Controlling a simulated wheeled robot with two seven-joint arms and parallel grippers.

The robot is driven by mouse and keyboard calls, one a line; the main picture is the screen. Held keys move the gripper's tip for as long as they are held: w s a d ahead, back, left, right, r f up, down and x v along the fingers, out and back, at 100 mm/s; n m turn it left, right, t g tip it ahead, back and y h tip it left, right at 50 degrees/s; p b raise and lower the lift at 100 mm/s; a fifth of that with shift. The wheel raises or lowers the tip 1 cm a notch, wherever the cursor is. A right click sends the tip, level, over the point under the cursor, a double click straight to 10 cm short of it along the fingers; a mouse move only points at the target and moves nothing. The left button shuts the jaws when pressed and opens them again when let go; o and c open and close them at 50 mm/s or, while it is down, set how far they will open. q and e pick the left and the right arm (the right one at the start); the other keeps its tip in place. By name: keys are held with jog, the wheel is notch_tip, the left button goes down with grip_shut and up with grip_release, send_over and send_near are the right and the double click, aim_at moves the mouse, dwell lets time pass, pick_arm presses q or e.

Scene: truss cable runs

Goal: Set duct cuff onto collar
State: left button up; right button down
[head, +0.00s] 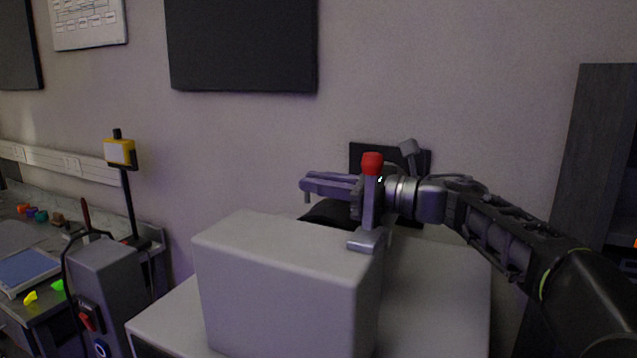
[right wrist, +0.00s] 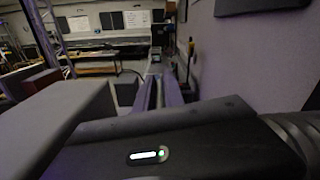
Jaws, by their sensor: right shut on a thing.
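My right gripper (head: 312,188) reaches in from the right behind a pale grey box, its long fingers pointing left. It is shut. A black rounded piece (head: 330,213) shows just below the fingers, partly hidden by the box; it looks like the duct cuff, but where the fingers grip it is not clear. In the right wrist view the fingers (right wrist: 160,92) point away from the camera, close together. I cannot make out the collar in either view. My left gripper is not in view.
The pale grey box (head: 285,290) stands in front of the gripper, with a red-capped metal post (head: 372,205) at its right rear. A black panel (head: 425,160) is behind the gripper. A yellow-topped lamp (head: 119,151) and a cluttered bench (head: 20,290) are at left.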

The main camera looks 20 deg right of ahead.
aim_at(311, 213)
dwell(0.4)
jog(key=shift+s+a+f+b, duration=0.15)
jog(key=shift+s+a+b, duration=0.1)
jog(key=shift+b, duration=0.2)
jog(key=shift+s+a+b, duration=0.6)
jog(key=shift+s+a, duration=0.05)
jog(key=shift+s+a+r, duration=0.15)
jog(key=shift+a+r, duration=0.05)
jog(key=c, duration=1.5)
grip_release()
jog(key=shift+d, duration=0.1)
jog(key=shift+f, duration=0.1)
